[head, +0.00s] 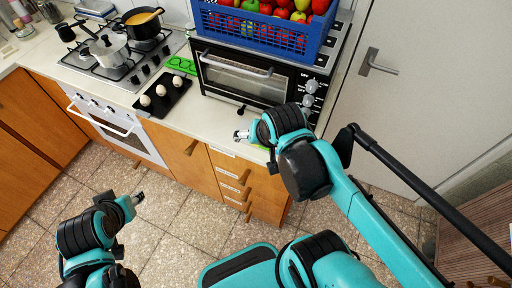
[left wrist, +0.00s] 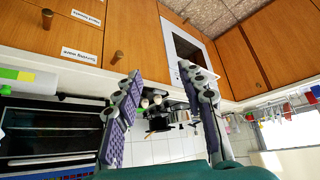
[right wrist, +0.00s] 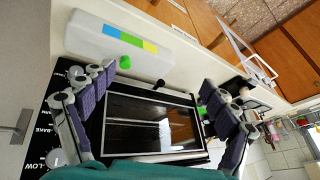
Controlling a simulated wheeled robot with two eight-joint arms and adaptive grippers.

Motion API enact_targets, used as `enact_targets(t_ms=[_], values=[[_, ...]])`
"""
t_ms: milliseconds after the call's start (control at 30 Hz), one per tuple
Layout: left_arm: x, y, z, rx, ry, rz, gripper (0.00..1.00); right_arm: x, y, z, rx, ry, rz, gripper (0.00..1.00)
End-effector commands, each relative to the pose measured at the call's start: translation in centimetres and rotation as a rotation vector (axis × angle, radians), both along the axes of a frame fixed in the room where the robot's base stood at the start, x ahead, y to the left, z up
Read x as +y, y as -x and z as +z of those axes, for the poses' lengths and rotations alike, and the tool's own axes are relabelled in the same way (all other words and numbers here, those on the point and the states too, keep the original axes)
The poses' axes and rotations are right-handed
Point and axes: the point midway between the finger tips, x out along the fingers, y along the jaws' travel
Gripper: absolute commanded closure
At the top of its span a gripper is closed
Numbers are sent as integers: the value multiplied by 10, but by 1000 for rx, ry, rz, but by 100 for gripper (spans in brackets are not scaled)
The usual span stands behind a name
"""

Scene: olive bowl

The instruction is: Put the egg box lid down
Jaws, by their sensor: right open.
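A flat green piece with several rounded hollows, which looks like the egg box lid (head: 181,65), lies on the counter left of the oven. A bit of green beside the right finger in the right wrist view (right wrist: 203,111) may be the same piece. In front of it is a black tray (head: 155,109) with white eggs (head: 161,90). My right gripper (head: 240,135) is open and empty above the counter, in front of the oven and apart from the lid. My left gripper (head: 138,198) is open and empty, low over the floor in front of the cabinets.
A black oven (head: 243,78) stands on the counter with a blue crate (head: 262,37) of fruit on top. A white object with coloured stripes (right wrist: 115,42) lies near my right gripper. The hob with pots (head: 110,50) is at left, a door (head: 430,90) at right.

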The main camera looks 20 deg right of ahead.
Motion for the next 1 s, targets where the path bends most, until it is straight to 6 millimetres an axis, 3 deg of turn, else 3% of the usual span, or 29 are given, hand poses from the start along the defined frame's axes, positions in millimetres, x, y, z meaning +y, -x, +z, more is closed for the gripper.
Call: enact_targets(t_ms=[100,233,600,800,900,1000], values=[[0,0,0,0,0,0,60,11,14,-5,-68,131,248,13],[0,0,0,0,0,0,60,16,20,-7,-110,221,396,13],[0,0,-2,0,0,0,60,17,20,-9,-118,246,434,13],[0,0,-34,0,0,0,60,16,20,-42,-118,245,433,13],[2,-3,-51,-8,-3,6,36,16,20,-60,-117,245,433,13],[12,-23,-48,-65,-24,45,10,16,21,-66,-117,244,433,13]])
